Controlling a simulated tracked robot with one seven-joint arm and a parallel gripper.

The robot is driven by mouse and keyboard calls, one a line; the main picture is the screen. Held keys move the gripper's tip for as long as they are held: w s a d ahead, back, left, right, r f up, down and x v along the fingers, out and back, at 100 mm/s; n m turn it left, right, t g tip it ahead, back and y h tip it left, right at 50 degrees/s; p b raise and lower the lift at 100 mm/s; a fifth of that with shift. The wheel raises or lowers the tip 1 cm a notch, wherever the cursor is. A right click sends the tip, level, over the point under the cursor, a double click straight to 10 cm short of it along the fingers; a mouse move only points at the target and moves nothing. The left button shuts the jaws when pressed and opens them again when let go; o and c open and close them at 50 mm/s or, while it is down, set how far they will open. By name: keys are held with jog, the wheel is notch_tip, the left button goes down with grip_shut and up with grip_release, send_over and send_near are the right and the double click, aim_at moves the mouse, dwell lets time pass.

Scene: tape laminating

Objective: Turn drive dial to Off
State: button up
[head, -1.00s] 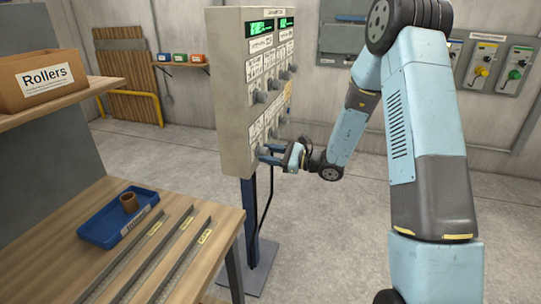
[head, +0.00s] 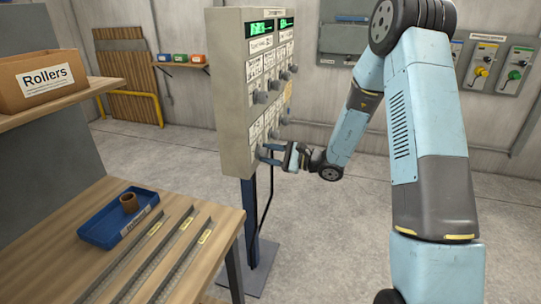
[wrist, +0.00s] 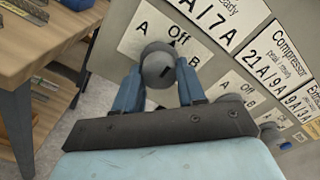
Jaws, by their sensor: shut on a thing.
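The control panel (head: 230,95) stands on a post in the head view, with two green displays and rows of dials. In the wrist view a grey dial (wrist: 158,68) sits in front of a label plate (wrist: 165,28) marked A, Off and B. My gripper (head: 268,154) is at the panel's lowest row of dials, at its near corner. In the wrist view the blue fingers of my gripper (wrist: 160,88) are on both sides of the grey dial, shut on it.
A wooden workbench (head: 170,285) with a blue tray (head: 98,232) and metal strips stands at left, near the panel. A Rollers box (head: 40,80) sits on the shelf above. The floor right of the panel is open.

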jog(key=shift+s+a, duration=0.15)
jog(key=shift+a, duration=0.05)
jog(key=o, duration=1.1)
jog(key=shift+d, duration=0.1)
jog(key=shift+c, duration=0.2)
jog(key=v, duration=1.3)
jog(key=shift+d, duration=0.4)
